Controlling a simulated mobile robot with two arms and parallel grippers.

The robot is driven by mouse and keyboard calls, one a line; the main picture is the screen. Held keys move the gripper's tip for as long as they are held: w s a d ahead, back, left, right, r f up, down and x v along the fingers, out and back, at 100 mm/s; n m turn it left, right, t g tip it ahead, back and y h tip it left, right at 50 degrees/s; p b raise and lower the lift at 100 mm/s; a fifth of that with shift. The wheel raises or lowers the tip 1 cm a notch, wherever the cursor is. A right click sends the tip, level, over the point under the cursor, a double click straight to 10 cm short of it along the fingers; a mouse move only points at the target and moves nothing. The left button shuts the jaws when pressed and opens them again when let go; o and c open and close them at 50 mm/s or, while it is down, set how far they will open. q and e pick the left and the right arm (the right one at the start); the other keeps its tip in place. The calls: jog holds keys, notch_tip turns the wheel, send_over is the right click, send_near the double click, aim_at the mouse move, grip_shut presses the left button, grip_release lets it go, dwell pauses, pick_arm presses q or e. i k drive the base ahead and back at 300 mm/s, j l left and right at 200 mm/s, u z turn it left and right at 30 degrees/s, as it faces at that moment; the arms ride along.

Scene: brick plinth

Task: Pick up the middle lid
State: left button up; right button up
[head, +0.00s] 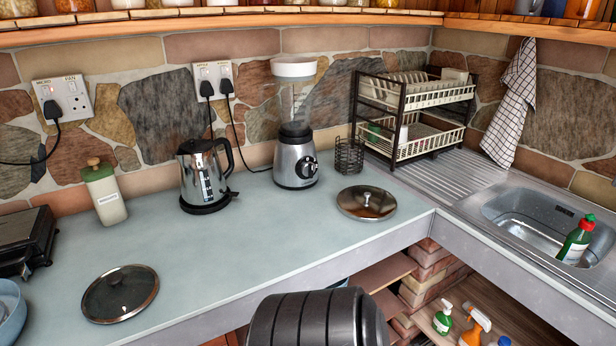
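Two round lids lie flat on the pale blue-grey counter (250,250). One is a dark glass lid (105,300) with a metal rim and a knob, at the front left. The other is a shinier, brownish lid (350,205) with a small knob, near the counter's right corner, in front of the wire basket. No third lid shows, so I cannot tell from this view which one is the middle lid. Neither of my grippers is in view.
A steel kettle (198,175), blender (296,160), wire basket (349,157) and cream canister (106,195) stand behind. A dish rack (432,143) and sink (530,220) are at right. A blue bowl (10,318) and black appliance (25,240) sit at left. Counter between the lids is clear.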

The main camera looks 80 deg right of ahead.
aim_at(121, 293)
jog(key=z, duration=1.4)
jog(key=i+l+u, duration=0.15)
jog(key=i, duration=0.3)
